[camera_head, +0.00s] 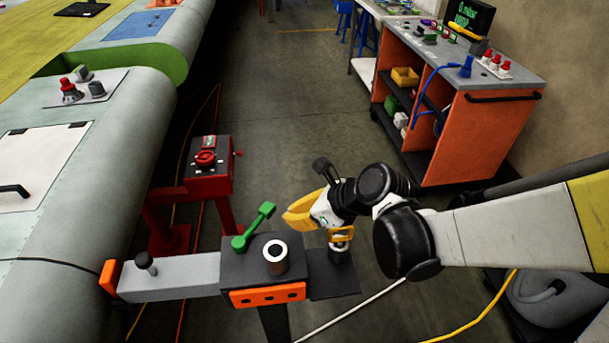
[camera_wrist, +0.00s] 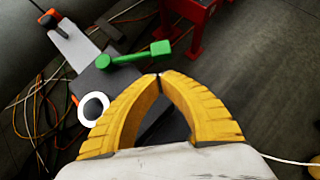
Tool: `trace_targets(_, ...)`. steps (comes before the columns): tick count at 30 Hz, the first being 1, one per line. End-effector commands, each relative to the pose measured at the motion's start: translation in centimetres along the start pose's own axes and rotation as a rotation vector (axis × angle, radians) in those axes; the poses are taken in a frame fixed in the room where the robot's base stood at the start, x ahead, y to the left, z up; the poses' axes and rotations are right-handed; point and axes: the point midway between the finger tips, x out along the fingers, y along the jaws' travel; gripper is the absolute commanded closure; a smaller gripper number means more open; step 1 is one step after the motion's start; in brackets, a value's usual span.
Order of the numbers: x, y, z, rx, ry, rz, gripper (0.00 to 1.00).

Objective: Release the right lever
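A green lever (camera_head: 258,225) stands on the dark block (camera_head: 236,270) of the jig in the head view, its arm slanting up to the right. It also shows in the wrist view (camera_wrist: 135,56), just beyond my fingertips. I cannot tell whether this is the right lever. My gripper (camera_head: 287,217), with yellow fingers, is just right of the lever's upper end and appears apart from it. In the wrist view the fingertips (camera_wrist: 158,75) meet with nothing visible between them. A white-topped dark cylinder (camera_head: 275,255) stands on the block, right of the lever's base.
A grey bar with a black knob (camera_head: 146,262) extends left from the block toward the wing (camera_head: 60,230). A red stand (camera_head: 205,175) is behind the jig. An orange cart (camera_head: 490,130) stands at the back right. Open floor lies between.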

Motion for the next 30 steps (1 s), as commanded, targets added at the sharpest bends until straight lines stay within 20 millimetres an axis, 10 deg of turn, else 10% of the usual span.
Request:
trace_targets(9,5.0,0.0,-0.1,-0.001,0.0,0.0,1.0)
trace_targets(30,5.8,-0.2,0.2,-0.021,0.0,0.022,1.0)
